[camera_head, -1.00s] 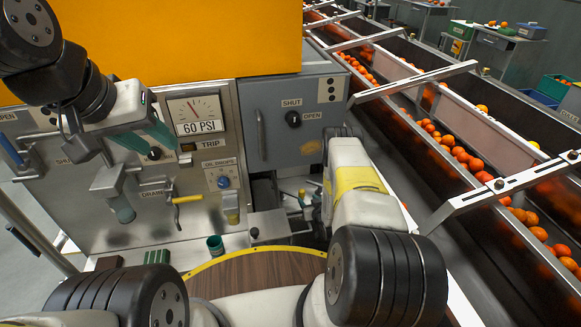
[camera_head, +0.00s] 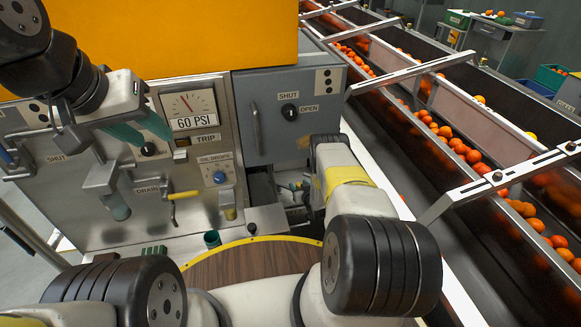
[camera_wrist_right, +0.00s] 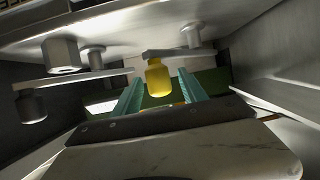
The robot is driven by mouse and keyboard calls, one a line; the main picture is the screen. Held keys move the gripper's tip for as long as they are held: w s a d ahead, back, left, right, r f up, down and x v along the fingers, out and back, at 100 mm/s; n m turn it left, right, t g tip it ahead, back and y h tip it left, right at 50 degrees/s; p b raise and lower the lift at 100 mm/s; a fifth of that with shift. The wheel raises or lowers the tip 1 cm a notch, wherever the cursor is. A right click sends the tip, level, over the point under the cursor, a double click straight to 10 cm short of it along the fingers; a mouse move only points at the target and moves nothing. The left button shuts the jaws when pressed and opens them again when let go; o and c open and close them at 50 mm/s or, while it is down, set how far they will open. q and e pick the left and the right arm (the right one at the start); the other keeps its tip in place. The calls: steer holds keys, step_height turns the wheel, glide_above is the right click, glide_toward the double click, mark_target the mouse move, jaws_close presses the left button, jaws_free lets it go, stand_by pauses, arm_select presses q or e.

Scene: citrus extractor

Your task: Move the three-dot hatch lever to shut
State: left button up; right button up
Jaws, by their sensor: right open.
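The grey hatch door (camera_head: 268,132) with the three-dot plate (camera_head: 327,81) is at the centre of the head view. It carries a black round selector (camera_head: 290,111) between SHUT and OPEN labels and an upright handle (camera_head: 257,128). My right gripper reaches below this door; its fingers are hidden in the head view. In the right wrist view my right gripper (camera_wrist_right: 160,77) is open, its teal fingers on either side of a yellow knob (camera_wrist_right: 158,80) hanging from a grey lever arm (camera_wrist_right: 180,52). Contact is unclear. My left gripper (camera_head: 157,142) is open before the gauge panel.
Grey knobs (camera_wrist_right: 62,57) hang left of the yellow knob, inside a tight metal recess. The panel has a gauge (camera_head: 190,108) and a yellow-handled drain valve (camera_head: 186,195). A round wooden top (camera_head: 255,266) lies below. An orange-filled conveyor (camera_head: 450,140) runs at right.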

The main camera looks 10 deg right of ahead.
steer(key=shift+c, duration=0.4)
jaws_close()
stand_by(0.9)
